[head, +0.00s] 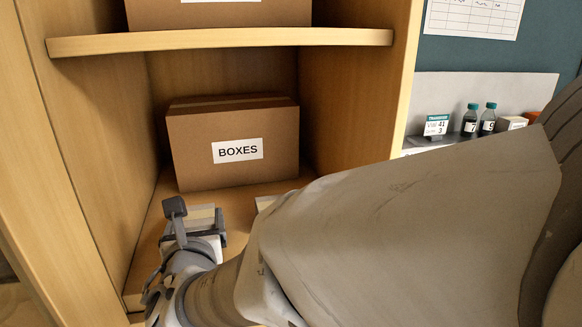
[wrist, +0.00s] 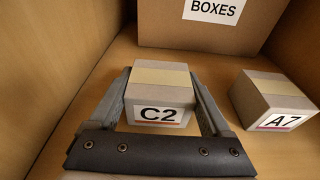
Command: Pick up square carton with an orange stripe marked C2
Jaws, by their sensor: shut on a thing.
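The square carton marked C2 (wrist: 160,94) sits between the two fingers of my gripper (wrist: 162,98) in the wrist view. It is a pale carton with a tan tape band on top and an orange stripe under the C2 label. The fingers lie along its left and right sides and are shut on it. In the head view my gripper (head: 193,228) is inside the lower shelf bay, and part of the carton's top (head: 200,214) shows there. I cannot tell whether the carton is touching the shelf.
A carton marked A7 (wrist: 272,99) stands to the right of C2, a small gap apart. A large brown box labelled BOXES (head: 235,125) stands behind. Wooden side walls (head: 110,150) and an upper shelf (head: 220,40) enclose the bay. Small bottles (head: 478,119) stand outside at right.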

